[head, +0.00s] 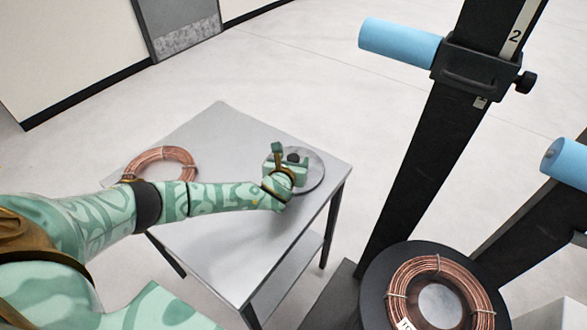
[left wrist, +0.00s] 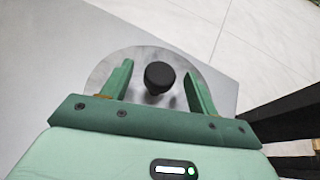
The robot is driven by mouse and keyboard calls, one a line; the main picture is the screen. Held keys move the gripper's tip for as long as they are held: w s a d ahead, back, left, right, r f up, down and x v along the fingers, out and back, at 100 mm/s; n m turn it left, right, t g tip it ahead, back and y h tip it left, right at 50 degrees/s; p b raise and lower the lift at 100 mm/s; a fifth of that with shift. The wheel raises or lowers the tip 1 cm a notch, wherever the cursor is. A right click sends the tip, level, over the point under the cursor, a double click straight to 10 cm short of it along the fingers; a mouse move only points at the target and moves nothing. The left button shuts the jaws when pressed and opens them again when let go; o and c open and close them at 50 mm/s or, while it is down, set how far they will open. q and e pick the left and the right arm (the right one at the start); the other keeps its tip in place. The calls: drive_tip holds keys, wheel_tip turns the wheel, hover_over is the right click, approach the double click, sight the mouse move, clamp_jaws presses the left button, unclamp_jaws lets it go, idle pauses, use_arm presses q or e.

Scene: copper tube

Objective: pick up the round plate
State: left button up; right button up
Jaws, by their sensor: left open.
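The round plate (head: 315,172) is a flat grey metal disc with a black knob (head: 293,157) at its middle. It lies on the grey table (head: 235,235) near the table's right corner. In the left wrist view the plate (left wrist: 222,92) spreads under my gripper. My left gripper (head: 287,160) is over the plate. In the left wrist view my left gripper (left wrist: 158,85) is open, with one green finger on each side of the knob (left wrist: 159,77). The fingers look apart from the knob. My right gripper is not in view.
A copper tube coil (head: 160,163) lies on the table's left part. A black stand with blue rollers (head: 398,42) rises to the right of the table. Another copper coil (head: 437,268) sits on a black disc at lower right. The table's front is clear.

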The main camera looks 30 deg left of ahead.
use_arm(q)
clamp_jaws()
drive_tip(key=shift+r, duration=0.1)
